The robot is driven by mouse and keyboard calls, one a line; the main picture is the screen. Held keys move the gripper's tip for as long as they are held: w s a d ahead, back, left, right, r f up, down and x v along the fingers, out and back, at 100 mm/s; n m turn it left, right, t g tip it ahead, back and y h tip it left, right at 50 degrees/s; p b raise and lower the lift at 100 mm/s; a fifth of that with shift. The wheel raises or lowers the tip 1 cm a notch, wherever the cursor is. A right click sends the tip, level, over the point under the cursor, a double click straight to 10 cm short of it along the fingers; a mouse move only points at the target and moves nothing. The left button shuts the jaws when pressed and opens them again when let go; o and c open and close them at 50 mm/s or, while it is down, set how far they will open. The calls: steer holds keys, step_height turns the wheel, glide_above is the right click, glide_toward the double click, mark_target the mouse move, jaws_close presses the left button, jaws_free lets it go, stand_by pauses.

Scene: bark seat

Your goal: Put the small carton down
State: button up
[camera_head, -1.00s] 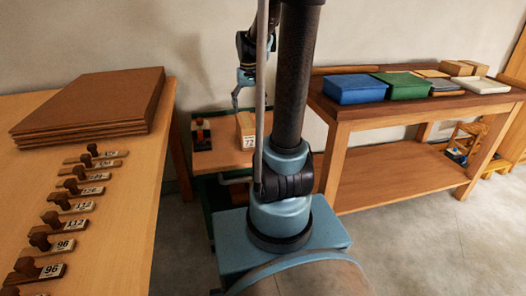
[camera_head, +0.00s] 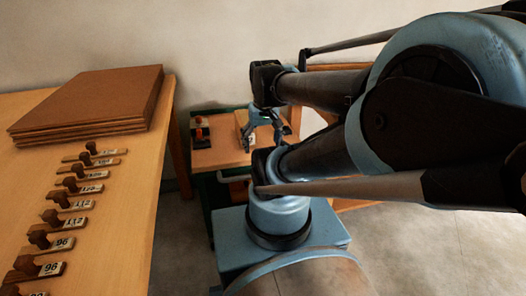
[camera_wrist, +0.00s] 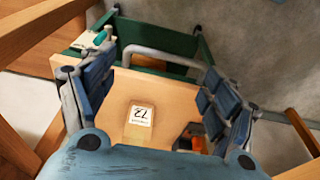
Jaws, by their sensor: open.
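The small carton is a tan box with a white label reading 72. In the wrist view the carton (camera_wrist: 136,130) stands on the light wooden top of a small green-sided cart (camera_wrist: 178,98), between and below the spread fingers. In the head view the carton (camera_head: 241,117) is partly hidden behind my gripper (camera_head: 266,138). My gripper is open, with a finger on each side in the wrist view (camera_wrist: 158,70). Neither finger visibly touches the carton. The gap between fingers and carton is hard to judge.
A black and orange item (camera_wrist: 196,136) sits beside the carton on the cart; it also shows in the head view (camera_head: 200,130). A grey handle bar (camera_wrist: 160,55) runs along the cart's edge. A table (camera_head: 120,205) with several labelled wooden pieces and stacked brown boards stands left.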

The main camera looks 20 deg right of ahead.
steer(key=shift+s+f, duration=1.05)
steer(key=shift+s, duration=0.1)
steer(key=shift+w+f, duration=0.2)
steer(key=shift+w, duration=0.25)
